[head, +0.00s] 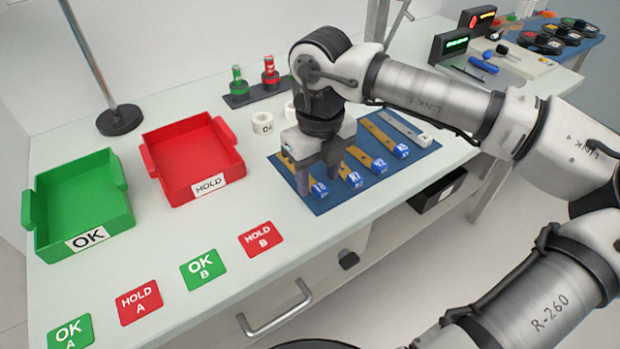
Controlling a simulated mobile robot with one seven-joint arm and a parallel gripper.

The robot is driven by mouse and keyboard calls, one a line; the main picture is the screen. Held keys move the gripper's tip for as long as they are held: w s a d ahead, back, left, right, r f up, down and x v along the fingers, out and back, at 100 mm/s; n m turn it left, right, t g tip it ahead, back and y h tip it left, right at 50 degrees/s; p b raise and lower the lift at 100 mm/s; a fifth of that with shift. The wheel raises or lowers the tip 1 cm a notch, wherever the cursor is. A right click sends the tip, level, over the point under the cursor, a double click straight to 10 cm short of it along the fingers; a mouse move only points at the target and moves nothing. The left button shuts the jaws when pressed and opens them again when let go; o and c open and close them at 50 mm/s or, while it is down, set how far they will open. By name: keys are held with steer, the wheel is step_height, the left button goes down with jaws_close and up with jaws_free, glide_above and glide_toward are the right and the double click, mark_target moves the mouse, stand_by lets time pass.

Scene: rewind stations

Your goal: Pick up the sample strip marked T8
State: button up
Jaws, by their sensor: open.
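Several sample strips with blue tagged ends lie side by side on a blue mat (340,200). The strip at the left end has a blue tag that appears to read T8 (320,188); most of its body is hidden behind my gripper. My gripper (318,174) points down over this left part of the mat, just behind the tag. Its jaws are open, with one finger on each side of the strip in this view. I cannot tell whether the fingertips touch the mat.
Other tagged strips (352,178) lie close to the right. A green OK tray (122,222) and red HOLD tray (237,165) stand left. A white roll (262,124) and bottle stand (240,98) are behind. Flat OK and HOLD cards (203,268) line the front; the bench between is clear.

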steer(key=shift+f, duration=0.85)
steer(key=shift+c, duration=0.5)
jaws_close()
steer(key=shift+r, duration=0.1)
